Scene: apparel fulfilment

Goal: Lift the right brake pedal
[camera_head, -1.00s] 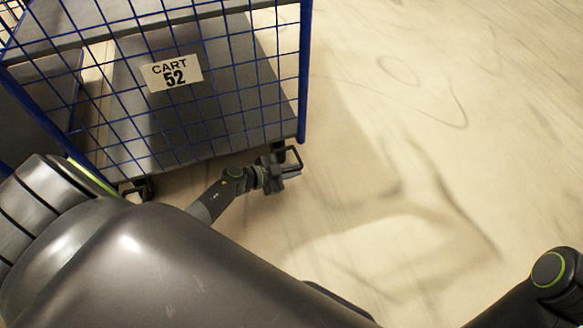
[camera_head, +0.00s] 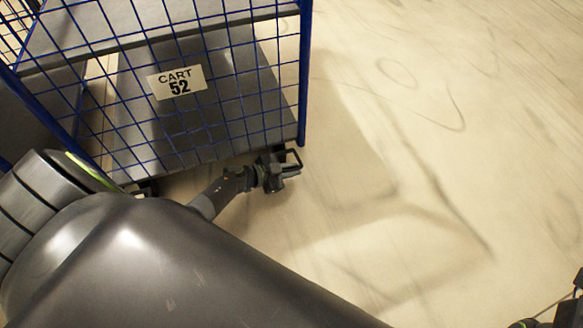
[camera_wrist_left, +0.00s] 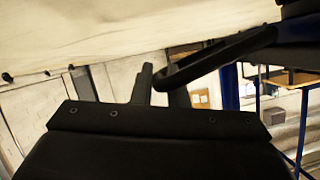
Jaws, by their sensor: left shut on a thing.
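The right brake pedal (camera_head: 293,155) is a dark loop at the lower right corner of the blue wire cart (camera_head: 302,80). My left gripper (camera_head: 279,172) is at this pedal, its jaws shut on it. In the left wrist view the pedal (camera_wrist_left: 215,58) is a dark curved bar reaching in from the right, against the upright finger of my left gripper (camera_wrist_left: 150,82). The exact contact is dark and partly hidden. Only bits of my right arm show at the lower right corner of the head view; its gripper is not seen.
The cart has grey shelves and a white "CART 52" label (camera_head: 177,82). The pale floor (camera_head: 430,180) to the right of the cart is clear, with shadows and dark marks. My own body fills the lower left of the head view.

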